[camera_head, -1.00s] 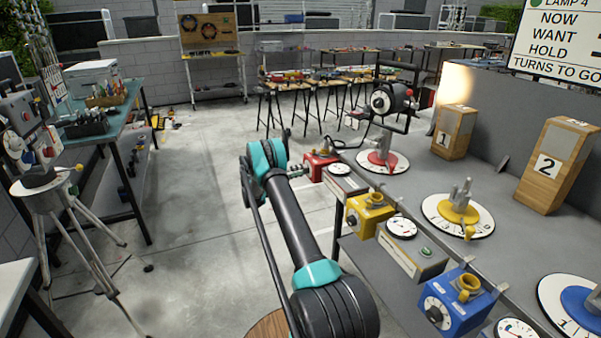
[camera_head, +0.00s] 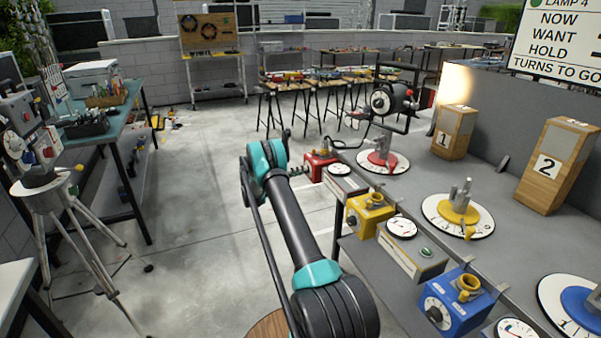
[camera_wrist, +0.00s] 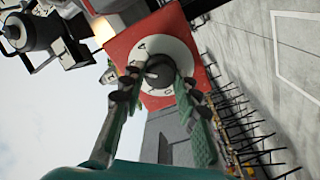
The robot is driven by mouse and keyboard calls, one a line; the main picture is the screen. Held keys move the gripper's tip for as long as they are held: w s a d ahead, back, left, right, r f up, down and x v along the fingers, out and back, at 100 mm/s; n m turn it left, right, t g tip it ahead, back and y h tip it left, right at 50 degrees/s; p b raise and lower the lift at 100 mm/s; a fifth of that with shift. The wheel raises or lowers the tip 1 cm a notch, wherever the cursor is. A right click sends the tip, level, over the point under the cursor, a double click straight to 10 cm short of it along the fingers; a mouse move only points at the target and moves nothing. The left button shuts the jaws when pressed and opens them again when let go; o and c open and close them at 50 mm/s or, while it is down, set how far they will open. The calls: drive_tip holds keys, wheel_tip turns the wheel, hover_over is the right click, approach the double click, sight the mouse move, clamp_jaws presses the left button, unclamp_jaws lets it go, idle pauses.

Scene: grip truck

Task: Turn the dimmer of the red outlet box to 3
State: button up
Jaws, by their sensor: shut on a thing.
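The red outlet box (camera_head: 318,164) stands at the front edge of the grey bench, beyond my arm in the head view. In the wrist view the red box (camera_wrist: 188,47) fills the upper middle, tilted in the picture. Its face carries a white numbered dial (camera_wrist: 143,56) with a dark dimmer knob (camera_wrist: 160,68) at the centre. My gripper (camera_wrist: 158,82) is shut on the knob, one finger on each side. The fingers cover part of the dial, and I cannot tell which number the knob points to. In the head view the gripper is small and mostly hidden behind my arm.
A yellow box (camera_head: 368,214) and a blue box (camera_head: 455,305) stand along the same bench edge. A red turntable dial (camera_head: 382,162) and a lamp (camera_head: 390,98) stand behind the red box. The floor left of my arm is open. A tripod (camera_head: 65,210) stands at left.

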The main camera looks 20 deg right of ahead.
drive_tip(key=o, duration=1.2)
drive_tip(key=shift+c, duration=0.2)
drive_tip(key=shift+a, duration=0.15)
drive_tip(key=a, duration=1.1)
drive_tip(key=shift+a+f, duration=0.35)
drive_tip(key=shift+a, duration=0.05)
